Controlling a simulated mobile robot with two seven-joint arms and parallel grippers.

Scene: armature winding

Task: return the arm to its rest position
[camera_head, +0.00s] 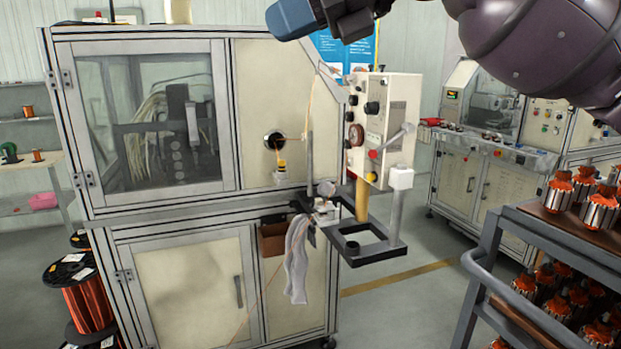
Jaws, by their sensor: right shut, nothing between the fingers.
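My right arm (540,45), dark purple and grey, comes in from the upper right corner and reaches left along the top edge. My right gripper (292,18) is at the top centre, with blue-grey finger ends pointing left. It is shut and empty, and the top of the picture cuts off part of the wrist. It shows in front of the upper right part of the winding machine (255,90); I cannot tell how far apart they are. My left gripper is not in view.
A control box (398,115) with knobs and a lever sticks out from the machine. A black bracket (375,255) projects below it. A grey cart (520,225) with several copper-wound armatures (600,212) stands at the right. The floor (400,315) between them is clear.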

